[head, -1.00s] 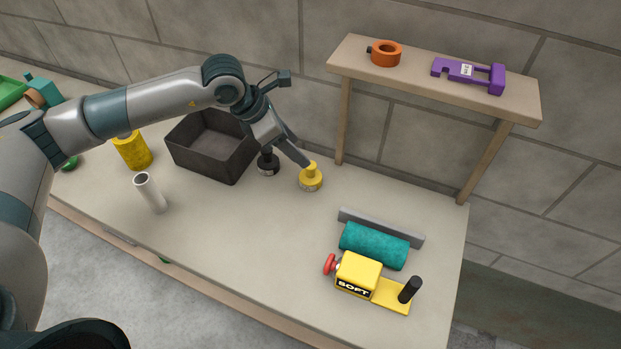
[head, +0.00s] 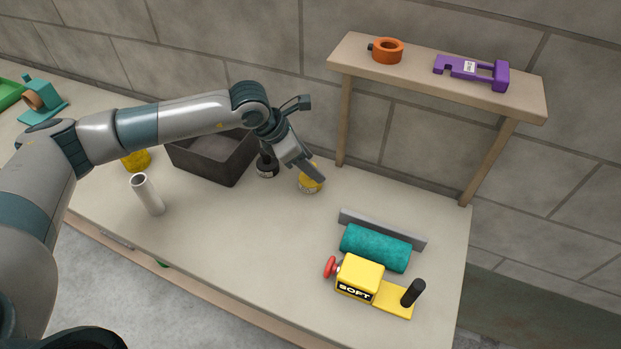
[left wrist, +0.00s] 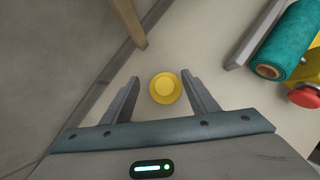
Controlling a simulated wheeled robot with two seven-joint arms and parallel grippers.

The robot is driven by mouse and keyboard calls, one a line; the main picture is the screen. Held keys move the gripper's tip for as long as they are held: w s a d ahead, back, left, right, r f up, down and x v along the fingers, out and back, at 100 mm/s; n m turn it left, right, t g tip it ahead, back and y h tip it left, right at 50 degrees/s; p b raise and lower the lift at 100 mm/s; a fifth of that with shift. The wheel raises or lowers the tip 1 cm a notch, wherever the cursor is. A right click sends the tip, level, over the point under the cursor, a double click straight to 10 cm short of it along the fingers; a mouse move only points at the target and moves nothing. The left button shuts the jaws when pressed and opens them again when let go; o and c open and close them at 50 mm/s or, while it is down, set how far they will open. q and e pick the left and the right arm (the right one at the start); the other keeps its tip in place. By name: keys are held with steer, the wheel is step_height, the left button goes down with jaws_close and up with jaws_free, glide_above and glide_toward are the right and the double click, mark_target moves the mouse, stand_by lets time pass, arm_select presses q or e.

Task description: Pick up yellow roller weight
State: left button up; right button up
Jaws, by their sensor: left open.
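The yellow roller weight (head: 309,186) stands upright on the table near the back, right of the dark bin, partly hidden by my left gripper in the head view. My left gripper (head: 311,174) comes down over it from the left. In the left wrist view, the round yellow top of the weight (left wrist: 166,88) lies between the two open fingers of my left gripper (left wrist: 160,92), closer to the right finger. My right gripper is not in view.
A black weight (head: 266,167) stands just left of the yellow one, beside the dark bin (head: 210,165). A shelf (head: 430,80) on wooden legs rises to the right. A teal roll (head: 376,247) and a yellow SOFT device (head: 362,280) lie front right. A white tube (head: 148,194) stands left.

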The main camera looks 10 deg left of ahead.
arm_select(q)
steer(key=x, duration=0.3)
steer(key=shift+s+d+f+b, duration=0.1)
steer(key=shift+s+f+b, duration=0.2)
steer(key=shift+b, duration=0.05)
steer(key=shift+w+d+f, duration=0.1)
steer(key=shift+d+f, duration=0.05)
steer(key=shift+f, duration=0.1)
steer(key=shift+w+d+f, duration=0.1)
steer(key=shift+d+f, duration=0.05)
steer(key=shift+f, duration=0.1)
steer(key=c, duration=1)
steer(key=shift+c, duration=0.2)
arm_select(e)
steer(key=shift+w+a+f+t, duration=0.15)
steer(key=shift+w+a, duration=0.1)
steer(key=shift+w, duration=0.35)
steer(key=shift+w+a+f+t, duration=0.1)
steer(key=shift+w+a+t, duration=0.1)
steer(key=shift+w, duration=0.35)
arm_select(q)
steer(key=shift+r, duration=0.1)
